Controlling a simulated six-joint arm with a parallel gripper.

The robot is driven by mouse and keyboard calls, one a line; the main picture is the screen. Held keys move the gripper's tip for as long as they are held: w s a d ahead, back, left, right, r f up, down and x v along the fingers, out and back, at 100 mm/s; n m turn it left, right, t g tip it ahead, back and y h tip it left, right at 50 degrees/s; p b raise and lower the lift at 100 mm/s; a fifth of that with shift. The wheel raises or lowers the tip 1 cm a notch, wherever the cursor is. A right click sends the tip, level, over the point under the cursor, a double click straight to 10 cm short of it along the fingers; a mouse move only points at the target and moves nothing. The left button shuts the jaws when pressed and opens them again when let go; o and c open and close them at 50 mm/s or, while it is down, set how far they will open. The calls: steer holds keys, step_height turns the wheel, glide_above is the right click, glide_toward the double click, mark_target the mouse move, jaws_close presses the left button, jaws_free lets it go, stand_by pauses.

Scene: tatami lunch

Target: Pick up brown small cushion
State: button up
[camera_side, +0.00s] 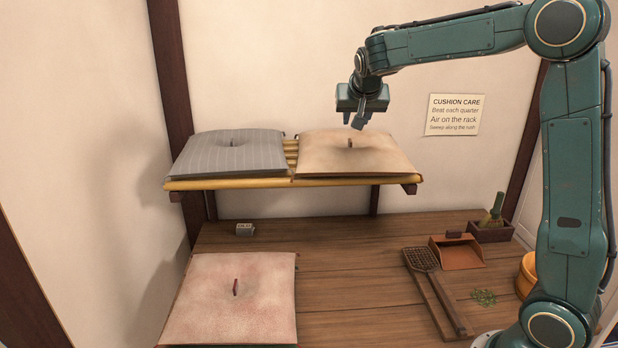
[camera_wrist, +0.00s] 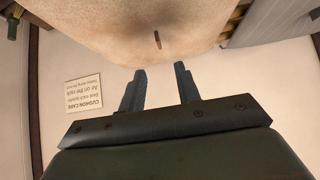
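A tan-brown cushion (camera_side: 385,160) with a small dark upright tab (camera_side: 350,143) at its dimpled middle lies on the right of the slatted rack. It also fills the top of the wrist view (camera_wrist: 110,25), where its tab (camera_wrist: 157,40) shows just beyond the fingertips. My gripper (camera_side: 353,122) hangs just above this cushion's rear middle, pointing down. In the wrist view my gripper (camera_wrist: 160,67) has its two fingers apart with nothing between them. It appears clear of the cushion.
A grey striped cushion (camera_side: 225,155) sits left on the bamboo rack (camera_side: 235,184). A pinkish cushion (camera_side: 260,305) lies on the wooden floor below. A beater (camera_side: 421,261), dustpan (camera_side: 460,255) and brush box (camera_side: 491,233) stand at right. The wall is close behind.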

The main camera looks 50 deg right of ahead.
glide_toward(351, 141)
steer(key=shift+x, duration=2.1)
steer(key=shift+w+a, duration=0.1)
steer(key=shift+w, duration=0.05)
steer(key=shift+x, duration=2.6)
steer(key=shift+r, duration=0.1)
jaws_close()
